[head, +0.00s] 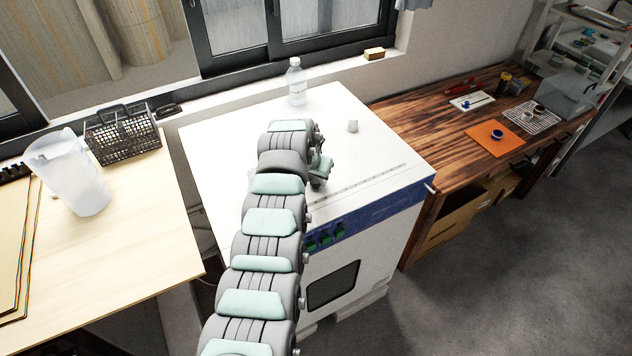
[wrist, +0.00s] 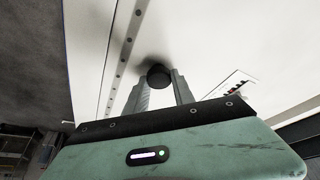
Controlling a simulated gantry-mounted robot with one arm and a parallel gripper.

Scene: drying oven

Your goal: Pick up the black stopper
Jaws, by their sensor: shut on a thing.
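The black stopper (wrist: 159,74) shows in the wrist view as a dark round piece between the two grey fingers of my gripper (wrist: 160,88). The fingers are shut on its sides. A soft shadow lies on the white surface just behind it; I cannot tell whether the stopper touches that surface. In the head view my arm reaches over the white drying oven (head: 375,150), and only part of my gripper (head: 321,172) shows above its top. The stopper is hidden there by the arm and gripper.
A clear bottle (head: 296,82) and a small grey cup-like piece (head: 352,126) stand on the oven top. A frosted jug (head: 68,172) and black basket (head: 122,134) are on the left table. A wooden bench (head: 440,112) with an orange mat (head: 497,137) is at right.

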